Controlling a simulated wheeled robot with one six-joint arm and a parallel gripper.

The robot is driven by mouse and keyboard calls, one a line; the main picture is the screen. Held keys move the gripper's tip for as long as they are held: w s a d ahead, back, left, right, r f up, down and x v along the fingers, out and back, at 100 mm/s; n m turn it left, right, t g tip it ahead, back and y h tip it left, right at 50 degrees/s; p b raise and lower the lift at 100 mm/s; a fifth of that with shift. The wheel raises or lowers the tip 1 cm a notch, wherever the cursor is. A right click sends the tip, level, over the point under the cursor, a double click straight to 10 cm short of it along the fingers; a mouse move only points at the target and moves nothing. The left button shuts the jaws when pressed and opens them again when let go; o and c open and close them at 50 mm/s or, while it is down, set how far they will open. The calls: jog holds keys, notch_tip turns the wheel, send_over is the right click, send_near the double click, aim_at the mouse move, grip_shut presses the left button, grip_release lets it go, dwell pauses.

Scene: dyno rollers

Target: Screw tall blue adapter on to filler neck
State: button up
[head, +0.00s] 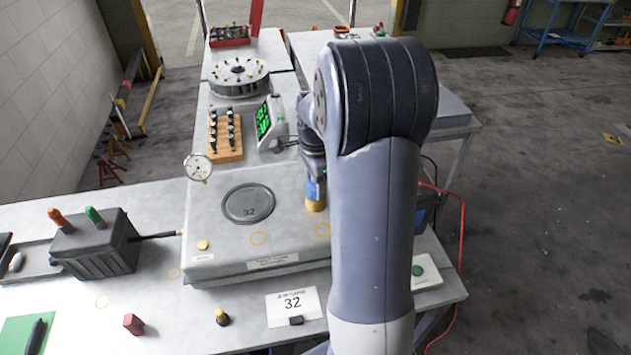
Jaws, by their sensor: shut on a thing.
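My gripper (315,172) points down behind my forearm, at the right side of the raised grey platform. It is shut on the tall blue adapter (313,189), of which only a narrow blue strip shows. A brass-coloured round piece (316,205) sits directly below the blue, at platform height. I cannot tell whether it is the filler neck or the adapter's lower end, nor whether any thread is engaged. My arm hides the right side of this spot.
A wooden rack (226,137), a green-lit display (264,121) and a dial gauge (198,167) stand nearby. A black box (95,245) with orange and green knobs is at left. The platform's front is mostly clear.

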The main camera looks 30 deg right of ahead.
jog(key=shift+d+r, duration=0.1)
jog(key=shift+r, duration=0.05)
jog(key=o, duration=1.1)
notch_tip(320, 180, up, 11)
jog(key=shift+f+b, duration=0.15)
jog(key=shift+b, duration=0.65)
jog(key=shift+c, duration=0.8)
